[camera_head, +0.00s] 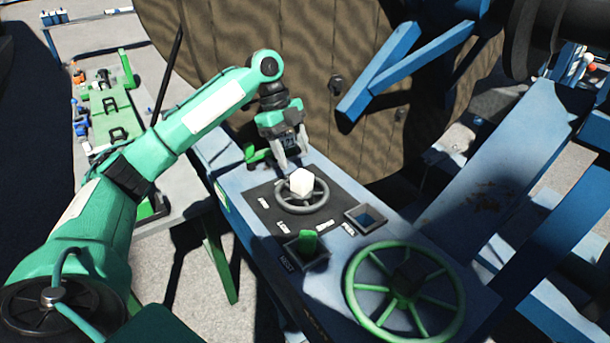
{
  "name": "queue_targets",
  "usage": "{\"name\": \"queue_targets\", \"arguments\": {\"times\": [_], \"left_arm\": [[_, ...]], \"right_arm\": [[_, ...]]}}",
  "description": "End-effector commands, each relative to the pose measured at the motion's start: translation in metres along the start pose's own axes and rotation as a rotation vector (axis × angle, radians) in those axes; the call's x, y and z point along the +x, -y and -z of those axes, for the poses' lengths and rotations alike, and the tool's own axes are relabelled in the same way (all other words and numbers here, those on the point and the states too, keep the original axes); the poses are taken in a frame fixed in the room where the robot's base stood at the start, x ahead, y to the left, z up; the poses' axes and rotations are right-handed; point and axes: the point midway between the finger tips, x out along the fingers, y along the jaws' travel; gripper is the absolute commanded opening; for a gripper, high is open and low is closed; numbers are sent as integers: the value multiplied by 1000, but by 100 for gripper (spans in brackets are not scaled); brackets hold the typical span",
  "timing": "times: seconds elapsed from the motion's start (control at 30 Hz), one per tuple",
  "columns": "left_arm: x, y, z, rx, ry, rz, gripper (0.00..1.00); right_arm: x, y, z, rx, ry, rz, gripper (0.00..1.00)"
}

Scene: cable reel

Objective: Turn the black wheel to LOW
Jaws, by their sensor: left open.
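The black wheel (303,208) lies on a dark plate on the blue control panel. My left gripper (293,162) is open, pointing down just behind the wheel. Its fingers look apart from the rim and hold nothing visible. My right gripper is not in view.
A green wheel (352,290) stands at the panel's near right. A square socket with a green lever (309,242) and an empty-looking square socket (366,218) lie between the wheels. A big wooden reel (280,50) rises behind. A green-topped bench (115,110) stands left.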

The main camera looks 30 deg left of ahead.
Motion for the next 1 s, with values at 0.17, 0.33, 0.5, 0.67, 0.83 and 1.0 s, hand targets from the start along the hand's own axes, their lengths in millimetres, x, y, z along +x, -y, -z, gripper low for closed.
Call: {"name": "queue_targets", "arguments": {"times": [0.17, 0.33, 0.5, 0.67, 0.83, 1.0], "left_arm": [[36, -1, 1, 0, 0, -4, 62], [63, -1, 1, 1, -1, -3, 62], [77, 0, 0, 1, 0, 0, 62], [81, 0, 0, 1, 0, 1, 62], [81, 0, 0, 1, 0, 1, 60], [80, 0, 0, 1, 0, 1, 26]], "right_arm": [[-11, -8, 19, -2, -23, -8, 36], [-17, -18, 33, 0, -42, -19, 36], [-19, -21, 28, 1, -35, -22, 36], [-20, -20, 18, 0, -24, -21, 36], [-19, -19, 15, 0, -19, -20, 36], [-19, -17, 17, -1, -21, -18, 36]]}}
